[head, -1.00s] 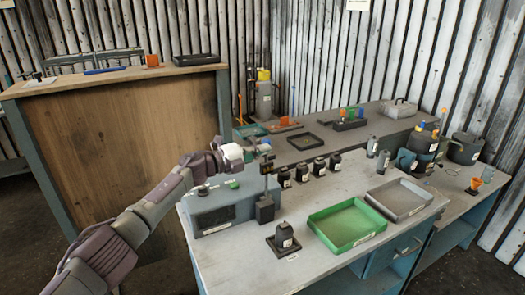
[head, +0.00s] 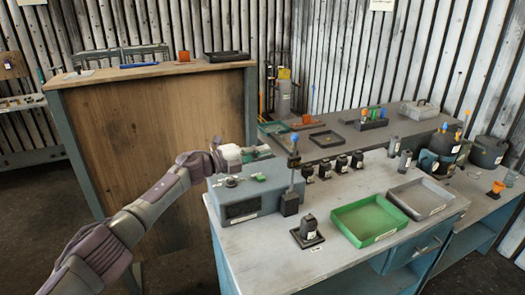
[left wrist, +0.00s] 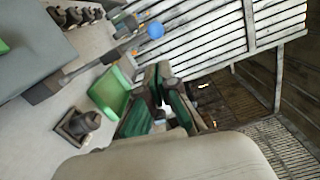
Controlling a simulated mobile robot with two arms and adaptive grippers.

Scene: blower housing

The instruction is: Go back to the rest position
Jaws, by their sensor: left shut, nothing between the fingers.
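My left arm comes in from the lower left of the head view. Its left gripper (head: 260,152) is above the back of the grey-blue box on the bench, left of the upright post with a blue ball on top (head: 294,138). The left wrist view shows the gripper's dark green fingers (left wrist: 163,84) shut, with nothing held. The blue ball (left wrist: 155,31) shows beyond them there. My right gripper is not in view.
The grey-blue box (head: 245,200) stands on the bench beside the post. A green tray (head: 370,222), a grey tray (head: 424,199), several black bottles and a dark fixture (head: 307,232) are to the right. A tall wooden cabinet (head: 150,135) stands behind my arm.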

